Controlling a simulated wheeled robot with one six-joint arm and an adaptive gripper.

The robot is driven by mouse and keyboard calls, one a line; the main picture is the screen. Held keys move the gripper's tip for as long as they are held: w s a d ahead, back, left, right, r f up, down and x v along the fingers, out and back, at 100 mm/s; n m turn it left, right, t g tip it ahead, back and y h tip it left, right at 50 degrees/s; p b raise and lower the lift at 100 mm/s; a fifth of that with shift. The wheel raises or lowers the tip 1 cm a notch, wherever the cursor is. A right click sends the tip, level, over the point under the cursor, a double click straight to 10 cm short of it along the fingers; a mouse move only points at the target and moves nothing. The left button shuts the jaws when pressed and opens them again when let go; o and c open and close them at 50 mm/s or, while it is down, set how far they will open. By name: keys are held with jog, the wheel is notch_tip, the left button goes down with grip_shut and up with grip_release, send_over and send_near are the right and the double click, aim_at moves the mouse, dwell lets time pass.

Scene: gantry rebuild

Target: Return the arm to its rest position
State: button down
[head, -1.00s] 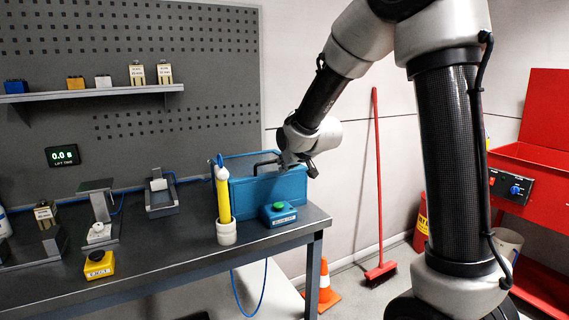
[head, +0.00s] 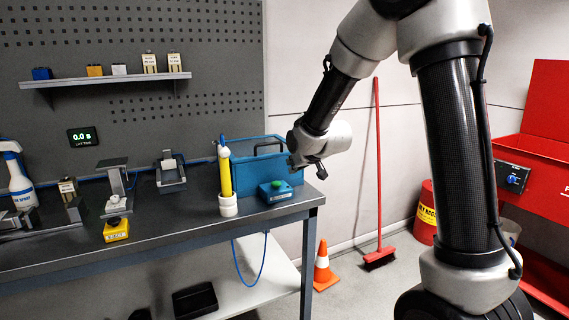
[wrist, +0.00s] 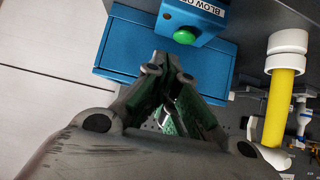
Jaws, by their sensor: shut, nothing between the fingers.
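My gripper (wrist: 168,58) is shut and empty in the wrist view, its fingertips together in front of the blue toolbox. In the head view my gripper (head: 318,172) hangs beside the right end of the blue toolbox (head: 258,160), near the bench's right end. My arm bends down to it from the top of the picture. I cannot tell whether the fingertips touch anything.
A blue box with a green button (head: 275,191) and a yellow tube in a white holder (head: 225,180) stand on the bench (head: 180,232). A red broom (head: 378,190), an orange cone (head: 322,266) and a red bin (head: 426,212) stand right of it.

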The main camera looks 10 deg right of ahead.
jog(key=s+d+f+g, duration=0.3)
jog(key=s+f+g, duration=0.25)
jog(key=s, duration=0.55)
jog(key=s+d+r, duration=0.3)
jog(key=s+r, duration=0.1)
jog(key=s, duration=0.5)
jog(key=s+d+r+m+h, duration=0.1)
jog(key=s+d+r, duration=0.2)
jog(key=s, duration=0.7)
jog(key=s+d+r+m+h, duration=0.1)
jog(key=s+d+r, duration=0.2)
jog(key=s+r, duration=0.3)
jog(key=s, duration=0.3)
jog(key=shift+s+g, duration=0.35)
